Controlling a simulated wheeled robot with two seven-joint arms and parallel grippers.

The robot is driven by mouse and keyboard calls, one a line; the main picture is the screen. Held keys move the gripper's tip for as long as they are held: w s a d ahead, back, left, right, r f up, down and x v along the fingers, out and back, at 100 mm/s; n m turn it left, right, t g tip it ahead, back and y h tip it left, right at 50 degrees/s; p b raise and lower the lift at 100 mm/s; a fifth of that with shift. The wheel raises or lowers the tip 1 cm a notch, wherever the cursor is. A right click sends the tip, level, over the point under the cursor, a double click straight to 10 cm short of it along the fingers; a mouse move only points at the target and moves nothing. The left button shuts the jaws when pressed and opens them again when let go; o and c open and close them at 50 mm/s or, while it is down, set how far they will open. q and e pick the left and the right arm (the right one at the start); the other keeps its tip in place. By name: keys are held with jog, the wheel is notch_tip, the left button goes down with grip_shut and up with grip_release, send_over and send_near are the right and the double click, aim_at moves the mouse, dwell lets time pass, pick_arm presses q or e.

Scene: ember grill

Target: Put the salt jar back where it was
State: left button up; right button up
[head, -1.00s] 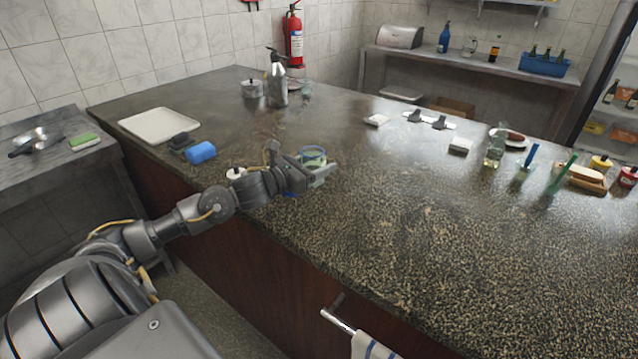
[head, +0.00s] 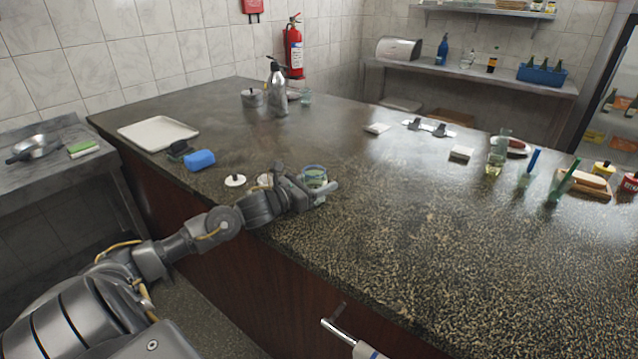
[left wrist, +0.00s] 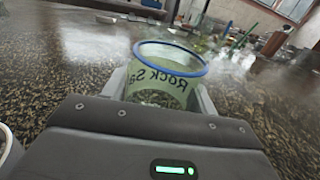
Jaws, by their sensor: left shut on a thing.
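The salt jar (head: 314,174) is a clear greenish jar with a blue rim. In the left wrist view the jar (left wrist: 160,88) stands between the fingers, open at the top, with "Rock Sa" lettering on its side. My left gripper (head: 322,188) is shut on it, over the near edge of the stone counter (head: 400,240). The jar looks about upright and is low at the counter; I cannot tell whether its base touches. My right gripper is not in view.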

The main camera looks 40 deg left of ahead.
pick_arm(q)
jog(key=o, duration=1)
jog(key=shift+f, duration=0.1)
jog(key=shift+o, duration=0.5)
jog(key=shift+r+p, duration=0.2)
jog(key=shift+p, duration=0.1)
jog(key=b+v, duration=0.1)
jog(key=v, duration=0.9)
jog(key=shift+s+f+b, duration=0.1)
jog(key=shift+f+b, duration=0.05)
jog(key=shift+b, duration=0.2)
jog(key=shift+v, duration=0.9)
